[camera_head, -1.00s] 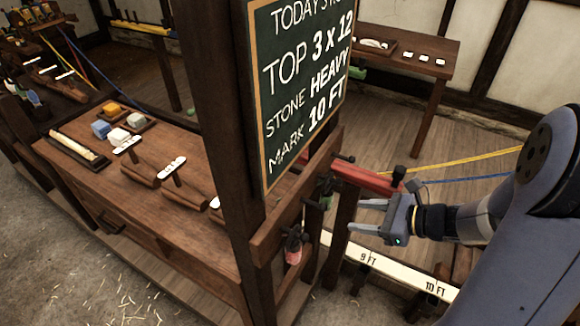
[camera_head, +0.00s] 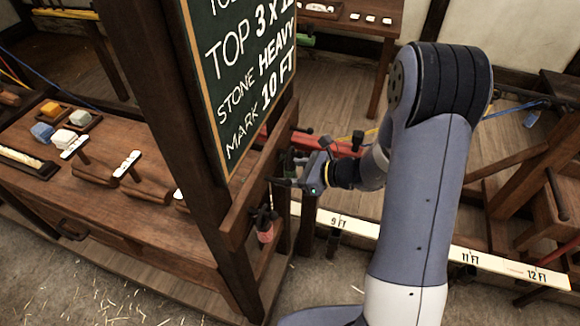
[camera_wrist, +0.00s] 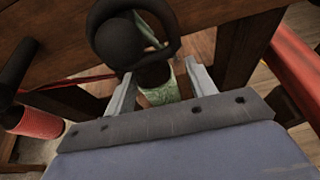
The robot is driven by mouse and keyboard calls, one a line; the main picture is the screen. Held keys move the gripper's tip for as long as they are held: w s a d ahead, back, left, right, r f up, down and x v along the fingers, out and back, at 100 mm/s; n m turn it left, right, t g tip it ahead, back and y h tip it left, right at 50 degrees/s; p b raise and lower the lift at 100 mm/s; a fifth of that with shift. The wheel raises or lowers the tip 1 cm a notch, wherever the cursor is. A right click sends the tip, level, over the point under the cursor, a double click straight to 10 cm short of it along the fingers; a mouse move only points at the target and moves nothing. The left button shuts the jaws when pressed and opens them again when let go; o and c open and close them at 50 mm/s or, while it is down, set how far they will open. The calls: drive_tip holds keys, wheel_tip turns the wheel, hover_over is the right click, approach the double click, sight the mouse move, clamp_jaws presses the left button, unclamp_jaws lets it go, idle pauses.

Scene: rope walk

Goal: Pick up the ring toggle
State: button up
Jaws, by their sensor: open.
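The ring toggle (camera_wrist: 166,91) shows in the wrist view with a dark ring-shaped top and a pale green lower part. It is at the wooden rail under the chalkboard. My gripper (camera_wrist: 158,72) is open, with one finger on each side of the green part; I cannot tell whether either finger touches it. In the head view my gripper (camera_head: 284,174) is at the rail, and the toggle is mostly hidden there.
A red-wrapped toggle with a dark top (camera_wrist: 38,122) hangs to the left; it also shows in the head view (camera_head: 266,232). A red beam (camera_head: 325,143) lies behind my gripper. The chalkboard (camera_head: 240,85) and its post stand close on the left. A white measuring board (camera_head: 465,256) runs below.

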drive_tip(key=shift+x, duration=0.75)
drive_tip(key=shift+c, duration=0.2)
drive_tip(key=c, duration=1)
drive_tip(key=shift+c, duration=0.2)
drive_tip(key=shift+r, duration=0.1)
drive_tip(key=shift+d+r, duration=0.25)
drive_tip(key=shift+r, duration=0.35)
drive_tip(key=s+d+b, duration=0.1)
drive_tip(key=s+d, duration=0.2)
drive_tip(key=d, duration=0.5)
drive_tip(key=s+d+b, duration=0.2)
drive_tip(key=s+d, duration=0.2)
drive_tip(key=d, duration=0.4)
